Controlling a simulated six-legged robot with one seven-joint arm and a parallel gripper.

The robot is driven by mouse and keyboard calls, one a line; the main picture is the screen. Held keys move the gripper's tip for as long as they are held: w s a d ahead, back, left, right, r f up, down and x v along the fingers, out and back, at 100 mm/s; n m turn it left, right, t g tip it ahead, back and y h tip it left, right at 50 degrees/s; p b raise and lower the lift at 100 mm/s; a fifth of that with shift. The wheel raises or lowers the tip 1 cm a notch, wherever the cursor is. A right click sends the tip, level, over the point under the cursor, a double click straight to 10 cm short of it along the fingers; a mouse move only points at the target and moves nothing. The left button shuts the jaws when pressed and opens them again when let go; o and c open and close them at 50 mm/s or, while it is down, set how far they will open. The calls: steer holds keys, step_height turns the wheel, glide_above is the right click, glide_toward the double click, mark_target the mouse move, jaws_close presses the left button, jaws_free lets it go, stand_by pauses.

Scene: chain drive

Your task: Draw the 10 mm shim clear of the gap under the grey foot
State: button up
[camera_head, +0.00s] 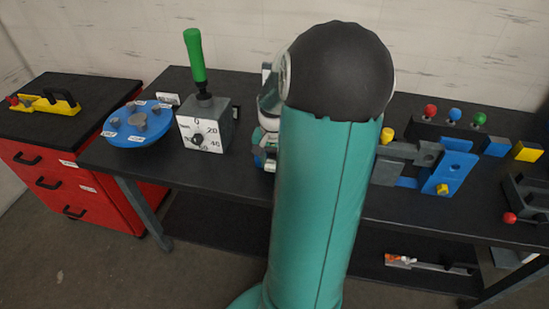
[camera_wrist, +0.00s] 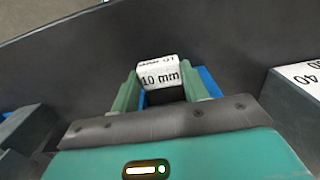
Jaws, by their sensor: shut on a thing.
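In the wrist view the 10 mm shim shows its white label (camera_wrist: 160,76), with "10 mm" printed in black. My gripper (camera_wrist: 162,90) is shut on the shim, with one green finger on each side of it. Blue patches show beside and between the fingers; I cannot tell what they belong to. I cannot make out the grey foot or its gap for sure in either view. In the head view my arm covers the middle of the bench and most of my wrist, and the shim is hidden.
A grey dial box (camera_head: 205,125) with a green lever (camera_head: 195,57) stands left of my arm; its corner shows at right in the wrist view (camera_wrist: 295,95). A round blue plate (camera_head: 125,132) lies farther left. Blue and grey blocks (camera_head: 450,170) and colored knobs stand right.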

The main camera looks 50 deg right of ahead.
steer(key=s+a, duration=0.4)
steer(key=a, duration=0.7)
steer(key=shift+s, duration=0.35)
stand_by(1.3)
